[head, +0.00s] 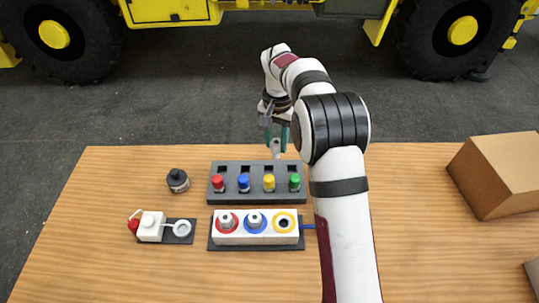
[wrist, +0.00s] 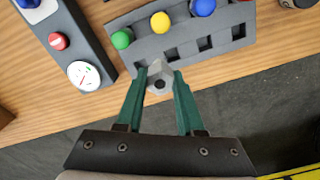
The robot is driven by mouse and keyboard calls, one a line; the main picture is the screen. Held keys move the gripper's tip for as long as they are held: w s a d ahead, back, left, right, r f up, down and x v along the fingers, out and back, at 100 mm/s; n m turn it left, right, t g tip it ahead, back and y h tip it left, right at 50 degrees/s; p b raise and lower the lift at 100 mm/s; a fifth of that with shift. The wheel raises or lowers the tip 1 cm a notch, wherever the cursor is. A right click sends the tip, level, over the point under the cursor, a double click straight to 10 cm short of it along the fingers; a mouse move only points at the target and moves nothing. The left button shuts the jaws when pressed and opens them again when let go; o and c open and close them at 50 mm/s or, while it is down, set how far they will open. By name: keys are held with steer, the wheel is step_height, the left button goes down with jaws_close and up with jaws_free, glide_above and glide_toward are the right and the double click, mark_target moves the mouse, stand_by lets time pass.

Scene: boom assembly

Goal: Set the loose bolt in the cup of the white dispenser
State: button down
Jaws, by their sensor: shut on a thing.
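My gripper (head: 277,143) has two teal fingers and hangs past the far edge of the grey rack. In the wrist view my gripper (wrist: 160,76) is shut on the grey metal bolt (wrist: 160,83), which sits between the fingertips. The bolt (head: 277,152) also shows below the fingers in the head view. The white dispenser (head: 151,226) stands at the left of the table with a red part on its left side. Its round white cup (head: 182,228) is on the dark base to the right and looks empty. The gripper is well to the right of the cup and farther back.
The grey rack (head: 256,197) has several coloured knobs and square holes. In front, a white block (head: 243,237) has bolts in its red and blue rings; the yellow ring is open. A dark round pot (head: 178,180) stands behind the dispenser. A cardboard box (head: 497,175) is far right.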

steer(key=s+d+r+n, duration=0.4)
steer(key=s+r+n, duration=0.1)
steer(key=s+r, duration=0.75)
glide_above(183, 230)
step_height(183, 230, down, 19)
steer(key=shift+w+f, duration=0.1)
steer(key=shift+f, duration=0.45)
steer(key=shift+f, duration=1.15)
steer(key=shift+c, duration=2.2)
jaws_free()
